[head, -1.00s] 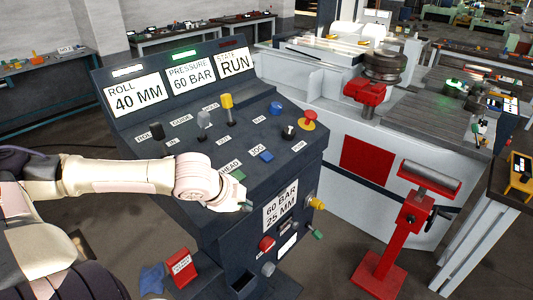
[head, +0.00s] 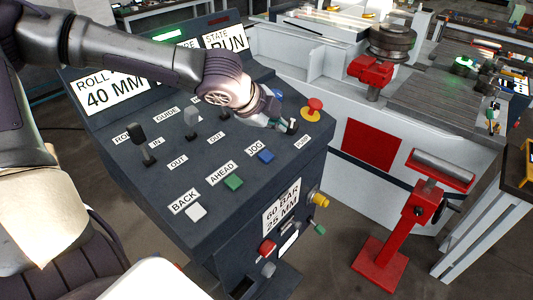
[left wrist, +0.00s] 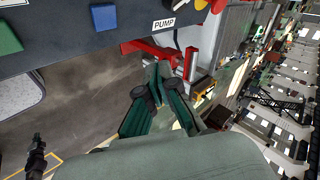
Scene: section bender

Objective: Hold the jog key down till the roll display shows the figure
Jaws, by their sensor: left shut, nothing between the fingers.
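The roll display (head: 115,92) at the panel's upper left reads 40 MM; my arm covers part of its heading. The blue key (head: 266,157) beside the JOG label is clear in the head view; a blue key also shows at the top of the left wrist view (left wrist: 104,16). My left gripper (head: 289,127) is shut and empty, above the right part of the panel by the PUMP label and to the upper right of the blue key, apart from it. Its closed fingers show in the left wrist view (left wrist: 163,78). My right gripper is out of view.
A green AHEAD key (head: 233,182) and a white BACK key (head: 196,211) lie left of the blue key. A red mushroom button (head: 314,105) stands near my left gripper. The front plate (head: 282,206) reads 60 BAR, 25 MM. A red roller stand (head: 415,210) is to the right.

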